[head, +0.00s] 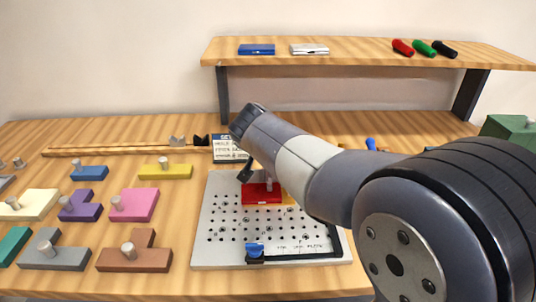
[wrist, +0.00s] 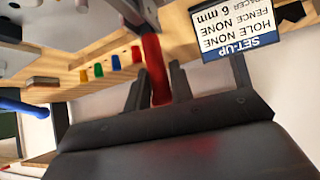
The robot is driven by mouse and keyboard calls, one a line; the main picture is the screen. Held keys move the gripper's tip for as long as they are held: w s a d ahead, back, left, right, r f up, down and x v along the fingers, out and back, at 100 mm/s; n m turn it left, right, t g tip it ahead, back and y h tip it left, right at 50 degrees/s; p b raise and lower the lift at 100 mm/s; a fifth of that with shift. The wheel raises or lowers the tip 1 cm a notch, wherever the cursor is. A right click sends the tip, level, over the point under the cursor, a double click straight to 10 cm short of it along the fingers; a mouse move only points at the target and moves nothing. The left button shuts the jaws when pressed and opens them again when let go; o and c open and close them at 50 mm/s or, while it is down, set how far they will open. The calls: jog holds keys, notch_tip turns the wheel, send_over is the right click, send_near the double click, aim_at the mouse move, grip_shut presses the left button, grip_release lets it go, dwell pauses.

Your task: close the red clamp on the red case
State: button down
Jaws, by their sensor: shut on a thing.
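The red case (head: 262,196) lies on the perforated grey plate (head: 210,240) in the head view, with a yellow piece (head: 289,197) at its right and a metal peg at its back. My gripper (head: 246,172) is just above and behind the case's left end. In the wrist view my gripper (wrist: 157,90) has a long red bar (wrist: 154,65) between its two dark fingers, apparently the red clamp's handle. The bar's lower end sits between the fingers. The rest of the clamp is hidden behind my gripper in the head view.
A blue clamp (head: 255,250) and a black L-shaped fence (head: 310,254) are at the plate's front. A set-up card (head: 229,149) stands behind the plate. Coloured blocks with knobs, including a pink one (head: 134,204), cover the left of the table. A shelf (head: 370,50) spans the back.

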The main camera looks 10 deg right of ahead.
jog(key=shift+s+r, duration=0.1)
jog(key=shift+r, duration=0.05)
jog(key=c, duration=1.3)
grip_release()
jog(key=shift+c, duration=0.2)
jog(key=v, duration=1)
jog(key=shift+s+a, duration=0.2)
jog(key=shift+s, duration=0.15)
jog(key=shift+r, duration=0.1)
